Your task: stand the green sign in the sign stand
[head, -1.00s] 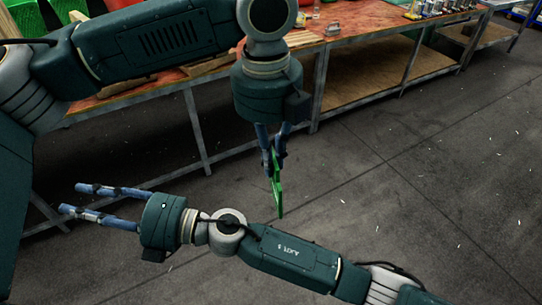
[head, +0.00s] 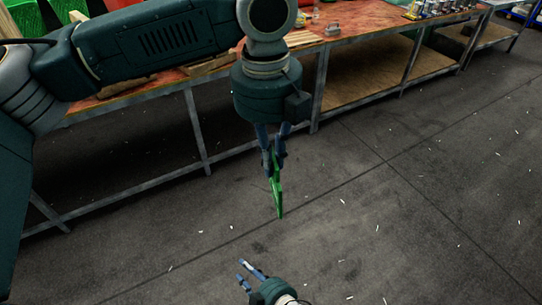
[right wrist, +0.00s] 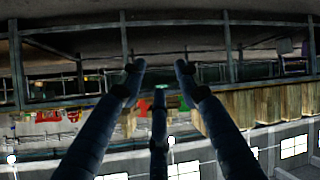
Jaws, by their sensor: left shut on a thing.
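The green sign (head: 278,198) is a thin green plate, seen nearly edge-on in the head view. It hangs down from my left gripper (head: 272,158), which is shut on its upper end and points down. The sign is in the air in front of the workbench. My right gripper (head: 240,269) is low at the bottom edge of the head view, below and left of the sign, with its fingers apart and empty. In the right wrist view its fingers (right wrist: 159,72) are spread with nothing between them. I cannot make out the sign stand in either view.
A long workbench (head: 357,33) with a reddish top and metal legs runs across the back. Small cans (head: 432,8) stand at its right end, with red and green bins at the left. The dark floor (head: 400,200) in front is clear apart from small white scraps.

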